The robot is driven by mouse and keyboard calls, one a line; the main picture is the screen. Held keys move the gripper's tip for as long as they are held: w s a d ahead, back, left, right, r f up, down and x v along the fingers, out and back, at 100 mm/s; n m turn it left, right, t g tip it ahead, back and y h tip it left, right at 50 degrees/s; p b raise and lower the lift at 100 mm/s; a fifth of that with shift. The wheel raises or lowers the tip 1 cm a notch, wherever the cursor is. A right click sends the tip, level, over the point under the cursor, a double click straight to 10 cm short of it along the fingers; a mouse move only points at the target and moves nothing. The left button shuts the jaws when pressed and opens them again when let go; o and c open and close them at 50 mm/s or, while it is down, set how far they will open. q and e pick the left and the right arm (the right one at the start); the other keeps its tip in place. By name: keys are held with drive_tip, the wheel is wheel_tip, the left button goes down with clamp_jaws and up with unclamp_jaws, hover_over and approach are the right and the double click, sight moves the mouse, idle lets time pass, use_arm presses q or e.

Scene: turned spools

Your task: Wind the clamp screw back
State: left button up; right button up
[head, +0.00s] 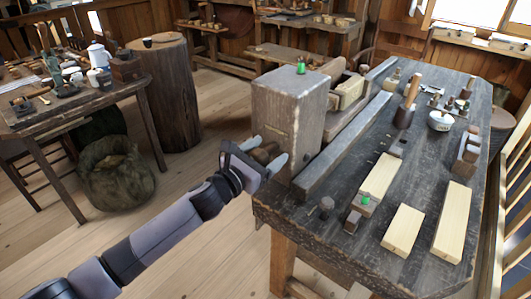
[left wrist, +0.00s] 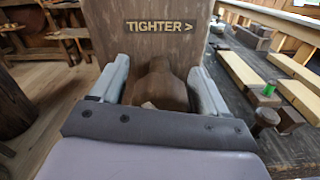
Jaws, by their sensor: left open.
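The clamp screw's brown wooden knob (head: 265,153) sticks out from the near face of the tall wooden block (head: 290,110) at the bench's left end. In the left wrist view the knob (left wrist: 160,88) sits between my fingers, under a plate (left wrist: 158,26) reading "TIGHTER >". My left gripper (head: 268,150) is open, with one finger on each side of the knob. In the left wrist view there is a gap between the fingers (left wrist: 160,78) and the knob's narrower upper part; lower contact is unclear. My right gripper is not in view.
The dark workbench (head: 330,235) carries pale wood blanks (head: 403,230), a small block with a green marker (head: 365,201), a mallet (head: 406,105) and a white bowl (head: 440,121). Another green marker (head: 301,68) tops the tall block. A stump (head: 172,95) and sack (head: 115,175) stand left. Floor between is clear.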

use_arm(q)
drive_tip(key=c, duration=1)
drive_tip(key=shift+c, duration=0.2)
